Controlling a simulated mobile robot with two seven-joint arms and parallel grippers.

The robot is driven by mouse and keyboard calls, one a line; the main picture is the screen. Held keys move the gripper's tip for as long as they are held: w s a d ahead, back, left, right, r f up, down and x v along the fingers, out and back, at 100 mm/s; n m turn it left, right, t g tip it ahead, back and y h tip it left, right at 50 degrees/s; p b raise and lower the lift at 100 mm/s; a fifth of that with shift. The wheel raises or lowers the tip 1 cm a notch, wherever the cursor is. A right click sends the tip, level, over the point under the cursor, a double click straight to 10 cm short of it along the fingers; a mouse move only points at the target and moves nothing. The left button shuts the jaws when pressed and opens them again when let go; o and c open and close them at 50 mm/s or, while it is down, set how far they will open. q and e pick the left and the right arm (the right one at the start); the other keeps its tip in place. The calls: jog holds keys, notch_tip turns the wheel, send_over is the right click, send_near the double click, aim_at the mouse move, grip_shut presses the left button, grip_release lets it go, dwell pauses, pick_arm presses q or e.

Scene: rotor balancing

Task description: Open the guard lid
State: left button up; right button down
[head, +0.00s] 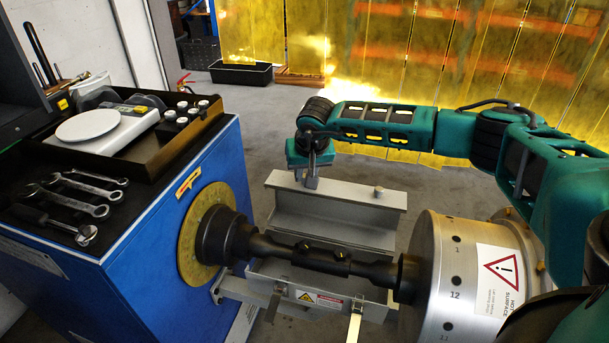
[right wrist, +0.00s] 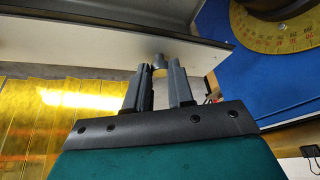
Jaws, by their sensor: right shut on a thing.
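The grey guard lid (head: 330,227) stands raised behind the dark rotor shaft (head: 325,255), with its top edge well above the open guard trough (head: 335,284). One round knob (head: 378,191) shows free on the right of the lid's top edge. My right gripper (head: 309,181) is at the left part of that edge, pointing down. In the right wrist view its fingers (right wrist: 158,78) are shut on another small grey lid knob (right wrist: 159,61); the lid (right wrist: 90,30) spans the picture above. The fingers hide part of that knob. My left gripper is not in view.
The blue machine housing (head: 215,165) stands at left, with wrenches (head: 75,204) and a scale (head: 97,127) on top. A large metal drum (head: 450,270) marked as a hot surface is at right. Clear floor lies behind the lid.

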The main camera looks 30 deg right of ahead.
jog(key=shift+s+a+f, duration=0.15)
jog(key=shift+s+a, duration=0.3)
jog(key=shift+a, duration=0.1)
jog(key=c, duration=1.4)
grip_release()
jog(key=shift+f, duration=0.1)
jog(key=shift+c, duration=0.2)
jog(key=o, duration=0.4)
jog(key=shift+w, duration=0.15)
jog(key=shift+o, duration=0.3)
jog(key=shift+d, duration=0.1)
jog(key=shift+r, duration=0.4)
jog(key=v, duration=1.2)
jog(key=shift+r, duration=0.2)
